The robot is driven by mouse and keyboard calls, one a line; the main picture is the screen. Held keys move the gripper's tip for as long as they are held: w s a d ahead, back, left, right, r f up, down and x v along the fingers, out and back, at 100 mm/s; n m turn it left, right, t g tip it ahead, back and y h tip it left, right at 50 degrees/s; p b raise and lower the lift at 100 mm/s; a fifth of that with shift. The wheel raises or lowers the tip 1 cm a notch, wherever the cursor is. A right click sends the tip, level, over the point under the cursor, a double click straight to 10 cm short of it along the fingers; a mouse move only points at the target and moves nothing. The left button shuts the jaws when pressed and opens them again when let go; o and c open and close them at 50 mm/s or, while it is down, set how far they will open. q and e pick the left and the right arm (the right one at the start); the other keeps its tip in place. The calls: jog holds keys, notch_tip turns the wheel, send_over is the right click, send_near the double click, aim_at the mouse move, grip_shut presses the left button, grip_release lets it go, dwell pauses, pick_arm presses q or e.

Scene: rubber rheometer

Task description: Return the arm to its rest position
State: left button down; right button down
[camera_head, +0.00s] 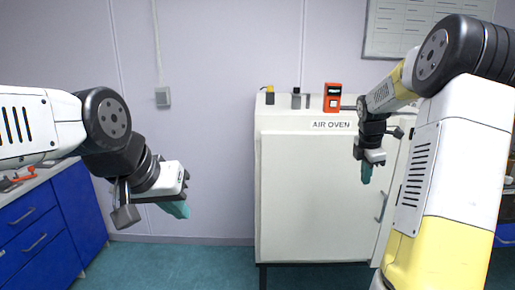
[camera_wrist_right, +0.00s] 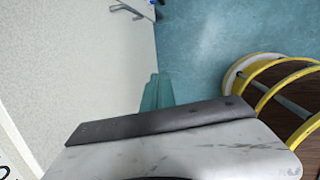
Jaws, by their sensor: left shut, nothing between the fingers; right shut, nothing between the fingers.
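My left gripper (camera_head: 176,208) is at the left of the head view, in front of the wall, with its teal fingers shut and empty. My right gripper (camera_head: 366,173) hangs with its teal fingers pointing down, in front of the right part of the air oven (camera_head: 310,190). It is shut and empty. In the right wrist view the teal fingertips of the right gripper (camera_wrist_right: 157,93) show together beyond the grey and white gripper body. My right arm covers the right side of the oven.
An orange device (camera_head: 332,97) and small yellow-topped and grey items stand on the oven top. A door handle (camera_head: 381,206) is at the oven's right. Blue drawers (camera_head: 40,230) stand at the left. In the right wrist view a yellow-rimmed round object (camera_wrist_right: 275,90) is at the right. Floor between is clear.

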jog(key=s+a+r+m+t, duration=0.1)
jog(key=s+a+r+m, duration=0.3)
jog(key=s+a+r, duration=0.25)
jog(key=s+a+r+m+t+y, duration=0.1)
jog(key=s+a+m+y, duration=0.1)
jog(key=s+a+m, duration=0.5)
jog(key=s+a+r+m+t+y, duration=0.1)
jog(key=s+a+m, duration=0.6)
jog(key=s, duration=0.7)
jog(key=shift+s+a+t+y, duration=0.3)
jog(key=shift+a+y, duration=0.3)
jog(key=shift+a, duration=0.3)
